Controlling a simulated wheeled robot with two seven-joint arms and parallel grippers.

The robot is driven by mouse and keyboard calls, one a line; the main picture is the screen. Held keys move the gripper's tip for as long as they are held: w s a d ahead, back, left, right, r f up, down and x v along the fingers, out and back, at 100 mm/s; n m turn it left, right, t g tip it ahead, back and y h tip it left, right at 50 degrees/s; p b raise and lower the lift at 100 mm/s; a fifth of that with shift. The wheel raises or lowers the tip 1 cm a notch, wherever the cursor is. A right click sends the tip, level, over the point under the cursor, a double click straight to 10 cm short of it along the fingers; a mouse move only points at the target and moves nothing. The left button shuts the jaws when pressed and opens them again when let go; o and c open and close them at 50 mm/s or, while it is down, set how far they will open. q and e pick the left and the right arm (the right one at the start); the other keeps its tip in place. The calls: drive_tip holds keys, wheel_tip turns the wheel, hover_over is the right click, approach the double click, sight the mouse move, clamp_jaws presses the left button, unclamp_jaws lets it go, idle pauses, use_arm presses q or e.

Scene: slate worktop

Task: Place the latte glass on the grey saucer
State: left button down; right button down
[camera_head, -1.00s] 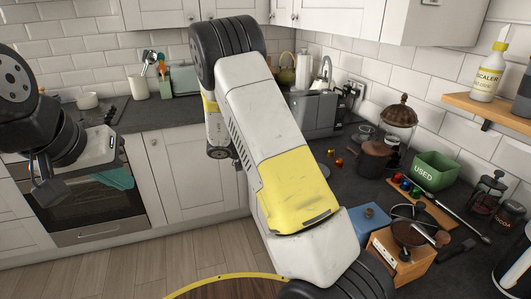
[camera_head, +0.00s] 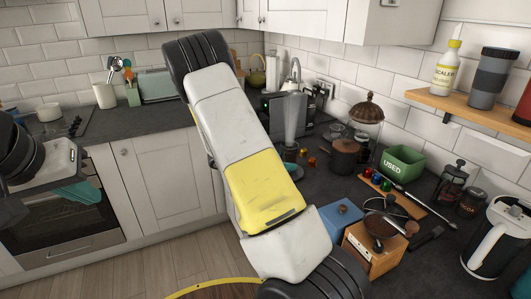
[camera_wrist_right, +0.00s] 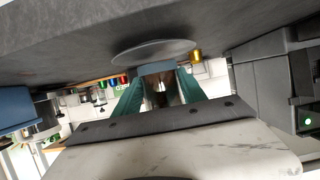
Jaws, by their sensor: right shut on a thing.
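The grey saucer (camera_wrist_right: 153,53) lies on the dark worktop, seen edge-on in the right wrist view, which shows the scene upside down.
Small coloured capsules (camera_head: 311,162) lie beside the saucer. A copper pot (camera_head: 344,152), a green USED box (camera_head: 403,161), a blue box (camera_head: 340,215) and a wooden grinder box (camera_head: 372,250) stand to the right.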

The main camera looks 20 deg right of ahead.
drive_tip(key=shift+f, duration=0.5)
drive_tip(key=c, duration=0.7)
unclamp_jaws()
drive_tip(key=shift+f, duration=0.15)
drive_tip(key=shift+o, duration=0.2)
